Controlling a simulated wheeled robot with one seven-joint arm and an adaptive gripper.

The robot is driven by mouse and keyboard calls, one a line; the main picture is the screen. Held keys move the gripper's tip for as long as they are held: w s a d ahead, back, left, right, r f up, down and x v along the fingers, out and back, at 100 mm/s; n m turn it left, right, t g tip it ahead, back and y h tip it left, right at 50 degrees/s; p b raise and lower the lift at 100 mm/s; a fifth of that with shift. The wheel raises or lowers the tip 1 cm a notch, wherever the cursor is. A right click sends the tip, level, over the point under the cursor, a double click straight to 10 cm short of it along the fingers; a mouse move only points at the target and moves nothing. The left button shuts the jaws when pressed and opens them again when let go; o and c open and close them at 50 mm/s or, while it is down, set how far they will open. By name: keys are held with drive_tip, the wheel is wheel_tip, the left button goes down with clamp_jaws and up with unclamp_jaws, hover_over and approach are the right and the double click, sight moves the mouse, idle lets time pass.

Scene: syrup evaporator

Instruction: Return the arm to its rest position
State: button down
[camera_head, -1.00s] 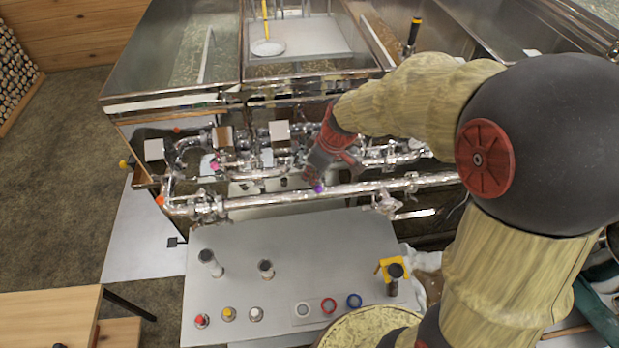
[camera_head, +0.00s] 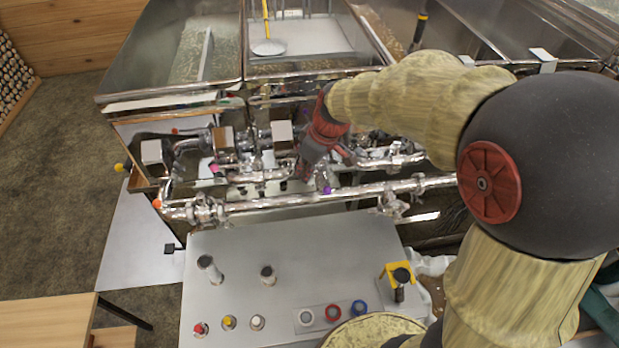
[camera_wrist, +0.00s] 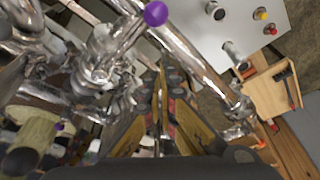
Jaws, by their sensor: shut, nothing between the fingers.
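My gripper (camera_head: 312,172) is in front of the evaporator's pipework, close to the silver pipes and a purple-tipped fitting (camera_head: 326,190). In the wrist view my gripper's fingers (camera_wrist: 160,95) are together with nothing between them. The purple knob (camera_wrist: 155,14) sits just beyond the fingertips in that view, apart from them. My arm comes in from the right of the head view, bent at the elbow over the right side of the table. Whether the gripper touches any pipe cannot be told.
Silver pipes (camera_head: 280,200) run across the front of the evaporator (camera_head: 180,98). A wooden table (camera_head: 45,318) stands at lower left. Open floor lies at the left.

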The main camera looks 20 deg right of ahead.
drive_tip(key=d+v, duration=0.1)
drive_tip(key=v, duration=0.8)
drive_tip(key=s+d+f+m+t+h+b, duration=0.1)
drive_tip(key=s+f+m+b, duration=0.3)
drive_tip(key=s+f+b, duration=0.3)
drive_tip(key=s+d+f+m+t+h+b, duration=0.1)
drive_tip(key=s+f+m+t+b, duration=0.1)
drive_tip(key=s+f+m+b, duration=0.2)
drive_tip(key=s+f+b, duration=0.3)
drive_tip(key=s+b, duration=0.4)
drive_tip(key=s, duration=0.3)
drive_tip(key=shift+s, duration=0.3)
drive_tip(key=c, duration=2.5)
unclamp_jaws()
drive_tip(key=shift+d, duration=0.1)
drive_tip(key=shift+c, duration=0.2)
